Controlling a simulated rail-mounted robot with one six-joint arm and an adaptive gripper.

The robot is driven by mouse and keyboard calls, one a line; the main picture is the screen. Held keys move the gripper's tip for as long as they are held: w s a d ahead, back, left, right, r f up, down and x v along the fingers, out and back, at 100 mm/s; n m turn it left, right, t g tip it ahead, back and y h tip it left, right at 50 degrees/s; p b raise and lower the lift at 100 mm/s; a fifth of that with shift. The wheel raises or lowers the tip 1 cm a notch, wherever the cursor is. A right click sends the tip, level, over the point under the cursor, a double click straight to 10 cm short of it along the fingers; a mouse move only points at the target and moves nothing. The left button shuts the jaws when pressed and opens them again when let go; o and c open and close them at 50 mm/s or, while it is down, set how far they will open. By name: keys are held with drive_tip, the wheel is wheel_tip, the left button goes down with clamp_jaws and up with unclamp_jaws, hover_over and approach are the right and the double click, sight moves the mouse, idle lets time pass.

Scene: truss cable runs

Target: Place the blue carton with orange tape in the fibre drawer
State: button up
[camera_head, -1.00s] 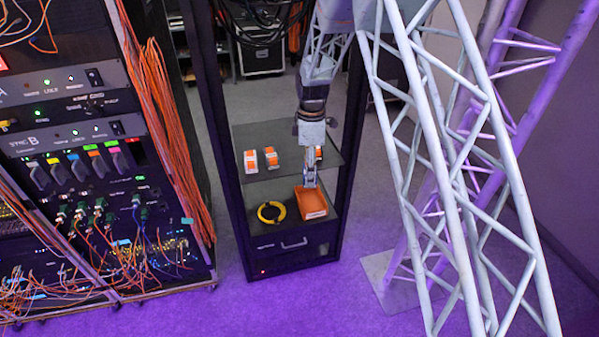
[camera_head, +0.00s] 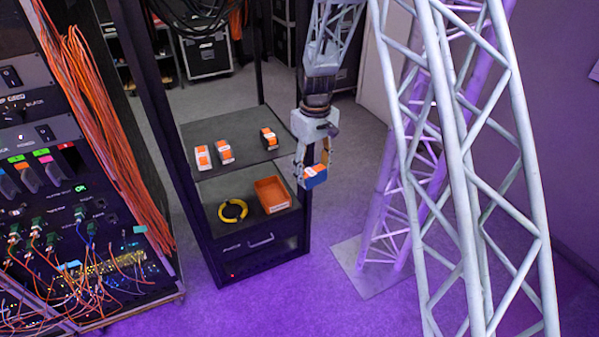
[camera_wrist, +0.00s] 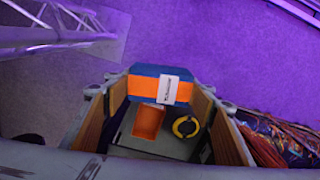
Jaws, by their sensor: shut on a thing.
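The blue carton (camera_head: 315,178) has an orange tape band and a white label. My gripper (camera_head: 314,170) is shut on it and holds it in the air at the right side of the open-sided rack, clear of the shelves. In the wrist view the carton (camera_wrist: 150,86) sits between the two fingers, label facing the camera. A drawer (camera_head: 263,252) with a bar handle and a small label is in the lower part of the rack; it looks shut, and its inside is hidden. I cannot read its label.
Three white or dark cartons with orange stand on the rack's upper shelf (camera_head: 240,152). An orange tray (camera_head: 272,194) and a yellow cable coil (camera_head: 233,210) rest on the lower surface. A truss (camera_head: 450,150) stands close on the right. Floor before the rack is clear.

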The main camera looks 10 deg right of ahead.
drive_tip(key=s+d+f+m+b, duration=0.1)
drive_tip(key=s+d+m+b, duration=0.1)
drive_tip(key=s+d+m, duration=0.2)
drive_tip(key=shift+d+m, duration=0.8)
drive_tip(key=shift+a, duration=0.1)
